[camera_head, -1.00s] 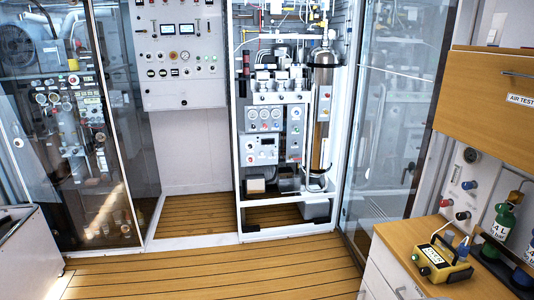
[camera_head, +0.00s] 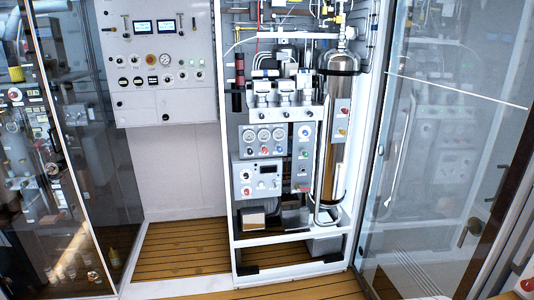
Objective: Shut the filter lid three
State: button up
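An open white-framed cabinet (camera_head: 227,215) stands straight ahead and holds the filter equipment. A row of small grey and white units (camera_head: 286,90) sits on a white ledge (camera_head: 283,118) in its upper half. I cannot tell which part is filter lid three, or whether it is open or shut. A tall metal cylinder (camera_head: 333,140) stands to the right of the row. A grey panel with round gauges (camera_head: 264,138) is below the row. My gripper is not in view.
A glass door (camera_head: 440,170) stands open on the right, with a handle (camera_head: 470,232). Glass (camera_head: 90,130) encloses equipment on the left. A grey control panel (camera_head: 160,75) hangs left of the cabinet. Wooden floor (camera_head: 190,245) shows below it.

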aim_at(299, 79)
jog(key=i, duration=1.45)
jog(key=i+z, duration=0.25)
jog(key=i, duration=0.25)
jog(key=j, duration=0.1)
